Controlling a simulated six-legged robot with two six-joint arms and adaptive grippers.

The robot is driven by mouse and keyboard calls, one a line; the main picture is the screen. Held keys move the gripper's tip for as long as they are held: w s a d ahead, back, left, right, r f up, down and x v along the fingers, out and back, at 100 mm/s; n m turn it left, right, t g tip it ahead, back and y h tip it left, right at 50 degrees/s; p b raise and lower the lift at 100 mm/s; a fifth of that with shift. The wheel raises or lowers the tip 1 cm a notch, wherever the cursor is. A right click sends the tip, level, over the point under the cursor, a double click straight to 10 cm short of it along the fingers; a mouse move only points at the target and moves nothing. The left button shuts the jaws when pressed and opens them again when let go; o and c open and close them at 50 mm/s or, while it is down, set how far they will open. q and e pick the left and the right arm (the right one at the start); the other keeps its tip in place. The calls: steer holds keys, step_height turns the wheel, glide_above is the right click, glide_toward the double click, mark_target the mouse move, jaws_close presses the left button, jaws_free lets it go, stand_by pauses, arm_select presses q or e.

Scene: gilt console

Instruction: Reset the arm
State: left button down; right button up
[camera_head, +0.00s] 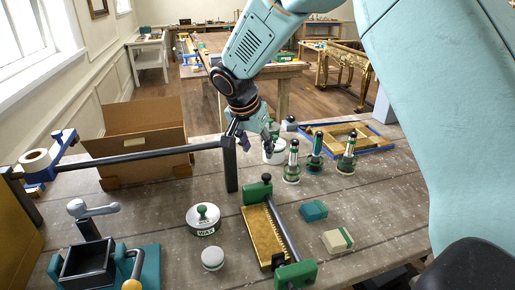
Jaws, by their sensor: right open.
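My right gripper (253,133) hangs open from the teal arm, above the back middle of the workbench. Its fingers point down, close to the top of a black upright post (230,168) and in front of or above a white tub (274,154). I cannot tell whether it touches either one. Nothing shows between its fingers. My left gripper is not in view.
The workbench (150,217) holds a wax tin (203,220), a gold plate in a green-ended clamp (262,235), several green-based bottles (315,150), two small blocks and a blue frame (375,148). A cardboard box (135,165) stands behind. Bare boards show at the right front.

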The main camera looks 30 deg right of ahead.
steer(key=shift+s+r, duration=0.15)
steer(key=shift+s, duration=0.1)
